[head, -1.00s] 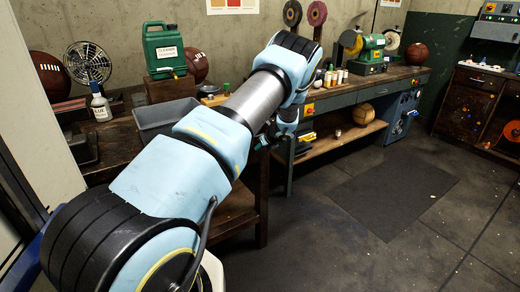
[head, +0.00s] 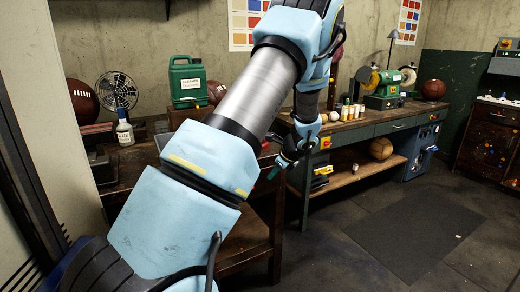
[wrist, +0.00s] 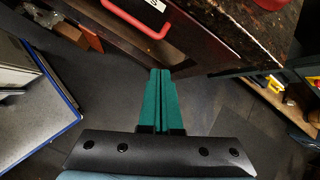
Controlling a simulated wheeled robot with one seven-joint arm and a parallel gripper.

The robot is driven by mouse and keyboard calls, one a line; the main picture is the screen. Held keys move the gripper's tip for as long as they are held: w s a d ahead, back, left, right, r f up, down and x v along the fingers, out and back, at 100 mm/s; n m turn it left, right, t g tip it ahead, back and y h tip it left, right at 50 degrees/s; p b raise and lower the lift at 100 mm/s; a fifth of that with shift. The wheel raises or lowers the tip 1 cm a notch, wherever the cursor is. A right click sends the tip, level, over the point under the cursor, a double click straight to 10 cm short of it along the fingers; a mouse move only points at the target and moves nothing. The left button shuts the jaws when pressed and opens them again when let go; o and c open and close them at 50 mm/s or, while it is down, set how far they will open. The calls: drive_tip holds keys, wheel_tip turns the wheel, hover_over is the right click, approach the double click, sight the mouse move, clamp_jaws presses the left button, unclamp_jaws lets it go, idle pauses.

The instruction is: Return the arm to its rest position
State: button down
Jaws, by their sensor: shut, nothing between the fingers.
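My arm (head: 256,97) reaches up across the middle of the head view, then bends down at its far end. My gripper (head: 272,172) hangs in front of the workbench, pointing down and to the left. In the wrist view its two green fingers (wrist: 162,98) lie side by side, shut and empty. Dark floor shows beyond them. My arm hides part of the left bench and the wall behind.
A dark wooden bench (head: 262,230) stands close behind my gripper. Brown balls, a green cleaner jug (head: 187,82), a fan (head: 117,90) and a white bottle (head: 124,127) stand at left. A bench grinder (head: 383,82) is at right. The floor mat (head: 415,235) is clear.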

drive_tip(key=s+a+r+n+g+h, duration=0.1)
drive_tip(key=s+a+r+n, duration=0.2)
drive_tip(key=s+a+n, duration=0.2)
drive_tip(key=s+a+r+n+g+h, duration=0.1)
drive_tip(key=s+a+n, duration=0.4)
drive_tip(key=s+n, duration=0.6)
drive_tip(key=s+a+r+n+g+h, duration=0.2)
drive_tip(key=s+a+r+n, duration=0.3)
drive_tip(key=s+n, duration=0.3)
drive_tip(key=s, duration=0.4)
drive_tip(key=shift+a, duration=0.35)
